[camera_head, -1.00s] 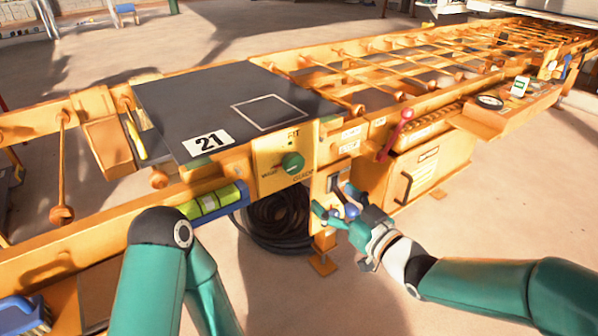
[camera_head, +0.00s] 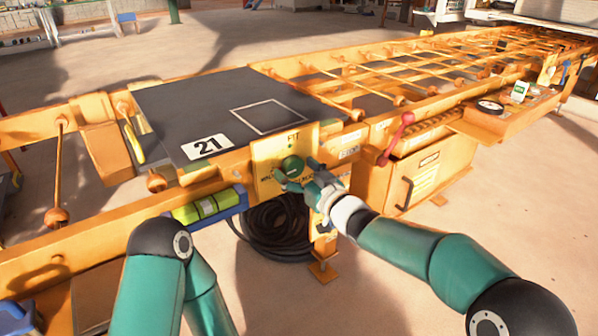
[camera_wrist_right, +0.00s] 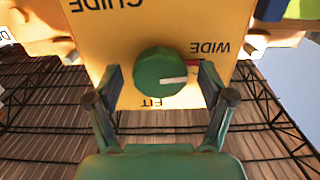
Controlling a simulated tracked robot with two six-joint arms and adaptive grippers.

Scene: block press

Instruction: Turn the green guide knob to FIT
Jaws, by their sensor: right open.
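The green guide knob (camera_head: 291,167) sits on a yellow plate (camera_head: 264,160) at the front of the bench, below the 21 label. My right gripper (camera_head: 297,178) is at the knob, partly covering it and the plate's lettering. In the right wrist view, the plate appears upside down, and the knob (camera_wrist_right: 160,72) lies between the two fingers of my open right gripper (camera_wrist_right: 158,76). Gaps show on both sides. The knob's white pointer line points right, toward the WIDE side; FIT is at the bottom. My left arm shows at lower left, but its gripper is out of view.
A dark board (camera_head: 200,95) with a white square outline lies above the plate. A green-yellow level vial (camera_head: 207,206) is left of it. A red lever (camera_head: 397,139) stands to the right. A coiled black hose (camera_head: 275,235) hangs below.

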